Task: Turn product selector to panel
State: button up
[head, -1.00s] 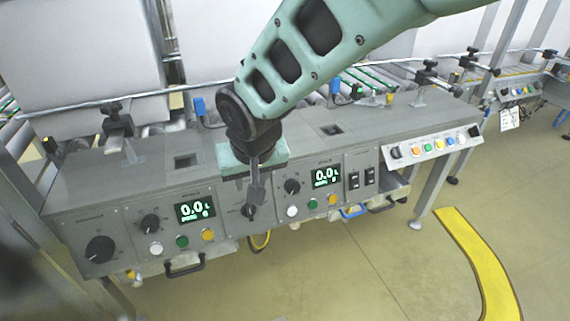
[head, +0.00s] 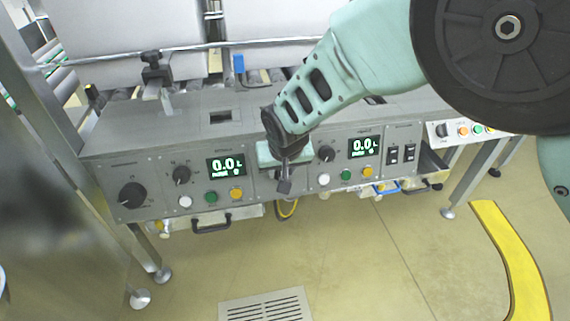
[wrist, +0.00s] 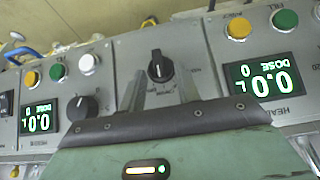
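A black rotary knob (wrist: 159,67) sits on the grey control panel (head: 262,200) between the two dose displays. A pale pointer mark shows on it, but the lettering around it is too small to read. My gripper (wrist: 163,92) is open in the wrist view, one finger to each side of the knob's near end, with nothing held. I cannot tell whether the fingers touch it. In the head view my gripper (head: 284,187) hangs before the panel's middle and hides this knob.
A large black knob (head: 132,195) and a smaller knob (head: 181,175) are on the panel's left. Another knob (head: 326,153) is beside the right display (head: 364,147). Coloured buttons line the lower panel. A handle (head: 212,226) sticks out below. The floor in front is clear.

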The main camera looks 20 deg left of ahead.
grip_shut()
